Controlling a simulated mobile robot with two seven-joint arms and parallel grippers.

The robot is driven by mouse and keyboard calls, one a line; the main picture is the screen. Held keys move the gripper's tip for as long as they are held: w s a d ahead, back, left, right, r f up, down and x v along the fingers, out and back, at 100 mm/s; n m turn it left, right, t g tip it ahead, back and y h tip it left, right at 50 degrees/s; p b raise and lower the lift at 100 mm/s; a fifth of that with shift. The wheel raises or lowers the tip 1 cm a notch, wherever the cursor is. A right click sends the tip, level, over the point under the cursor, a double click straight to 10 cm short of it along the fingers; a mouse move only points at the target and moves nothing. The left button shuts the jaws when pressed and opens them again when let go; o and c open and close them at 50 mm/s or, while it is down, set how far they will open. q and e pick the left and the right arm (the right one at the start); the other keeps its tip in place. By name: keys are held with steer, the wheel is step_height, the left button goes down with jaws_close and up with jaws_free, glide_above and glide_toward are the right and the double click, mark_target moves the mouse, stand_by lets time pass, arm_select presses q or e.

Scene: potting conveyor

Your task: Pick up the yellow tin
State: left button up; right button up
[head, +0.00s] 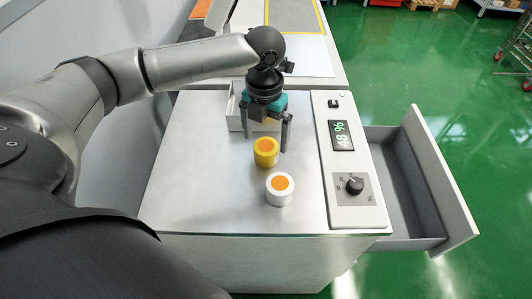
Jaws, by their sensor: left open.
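The yellow tin (265,153), with an orange top, stands upright on the grey cabinet top. My left gripper (265,145) points down over it, open, with one finger to the left of the tin and the other to its right. The fingers' far sides and any contact with the tin cannot be made out. My right gripper does not show.
A white tin (279,190) with an orange top stands just in front of the yellow one. A white tray (235,120) sits behind the gripper. A control panel (348,160) with display and knob lies to the right. An open drawer (432,180) juts out right.

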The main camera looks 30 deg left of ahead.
mark_target(266, 145)
arm_select(q)
steer(key=shift+f, duration=0.3)
step_height(266, 145, down, 5)
steer(key=shift+d+r+b, duration=0.1)
steer(key=shift+r+b, duration=0.1)
steer(key=shift+b, duration=0.6)
steer(key=shift+c, duration=0.2)
steer(key=c, duration=0.3)
steer(key=shift+r, duration=0.1)
steer(key=c, duration=1.1)
